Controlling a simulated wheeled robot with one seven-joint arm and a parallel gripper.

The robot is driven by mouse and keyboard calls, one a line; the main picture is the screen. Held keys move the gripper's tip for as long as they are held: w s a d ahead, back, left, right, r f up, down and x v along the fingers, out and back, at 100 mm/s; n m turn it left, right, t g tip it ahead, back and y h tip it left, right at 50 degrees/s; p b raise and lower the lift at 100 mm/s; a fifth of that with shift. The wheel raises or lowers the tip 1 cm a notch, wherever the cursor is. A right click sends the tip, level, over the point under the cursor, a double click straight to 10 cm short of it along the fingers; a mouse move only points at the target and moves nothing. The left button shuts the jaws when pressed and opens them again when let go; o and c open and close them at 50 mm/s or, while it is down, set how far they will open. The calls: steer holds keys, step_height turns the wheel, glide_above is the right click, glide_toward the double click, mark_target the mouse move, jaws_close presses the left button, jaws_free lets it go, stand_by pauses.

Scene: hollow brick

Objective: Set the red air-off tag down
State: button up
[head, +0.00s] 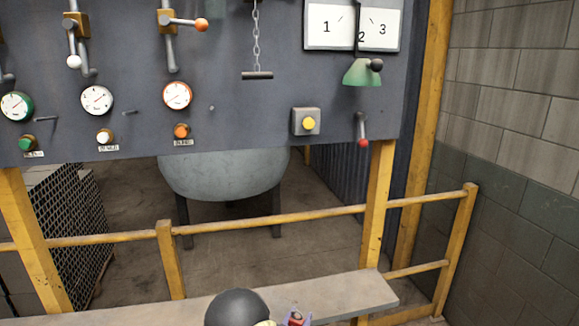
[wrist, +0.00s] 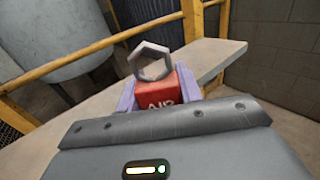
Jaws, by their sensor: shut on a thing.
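The red tag (wrist: 156,94) has white lettering, of which "AIR" shows, and a grey six-sided ring (wrist: 150,62) at its top. My gripper (wrist: 158,88) is shut on it, with a pale purple finger on each side. The lower part of the tag is hidden behind the gripper body. In the head view only a bit of the tag (head: 296,318) shows at the bottom edge, by my gripper (head: 297,320). The tag is over or at the grey shelf (head: 340,294); I cannot tell whether it touches it.
A yellow railing (head: 270,222) runs behind the shelf. Above it is a dark panel (head: 225,75) with levers, gauges, a hanging chain handle (head: 257,75) and a yellow button (head: 309,123). A rounded grey tank (head: 222,175) stands behind. The shelf's right part is bare.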

steer(key=s+d+f+n+t+y, duration=0.1)
steer(key=s+d+f+n+y, duration=0.3)
steer(key=s+d+f+y, duration=0.3)
steer(key=s+d+f, duration=0.4)
steer(key=d+f, duration=0.1)
steer(key=f, duration=0.2)
steer(key=shift+d+f+n, duration=0.15)
steer(key=shift+d+n, duration=0.15)
steer(key=shift+d, duration=0.1)
steer(key=shift+w+d, duration=0.1)
stand_by(0.3)
